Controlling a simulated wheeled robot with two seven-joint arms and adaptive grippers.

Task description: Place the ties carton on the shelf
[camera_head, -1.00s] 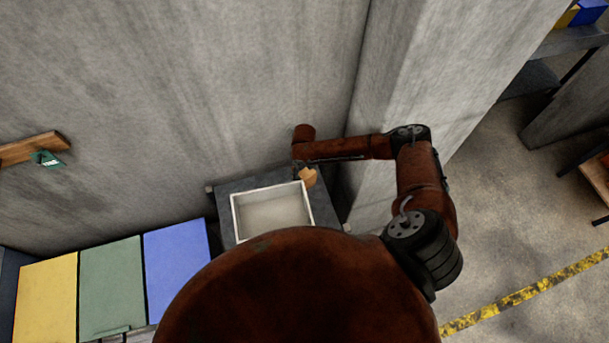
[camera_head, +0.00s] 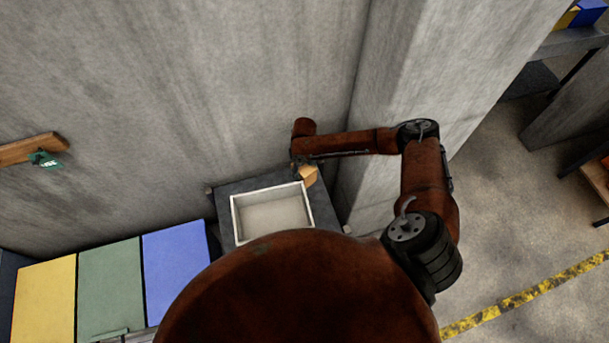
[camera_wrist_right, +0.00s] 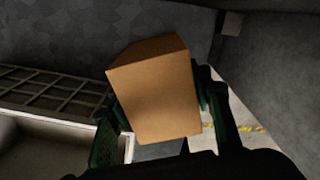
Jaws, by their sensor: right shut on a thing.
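The ties carton, a plain brown cardboard box (camera_wrist_right: 158,95), fills the middle of the right wrist view. My right gripper (camera_wrist_right: 155,122) is shut on it, with a dark green finger on each side. In the head view the carton (camera_head: 309,176) shows only in part below my right wrist, above the back right of a dark grey surface (camera_head: 238,187). I see no print on it. I cannot tell whether that surface is the shelf. My left gripper is not in view.
A white open bin (camera_head: 234,222) stands on the grey surface, close to the carton. A concrete wall and pillar (camera_head: 395,90) rise behind and to the right. Yellow, green and blue panels (camera_head: 175,265) lie at left. A wooden ledge (camera_head: 28,149) is on the left wall.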

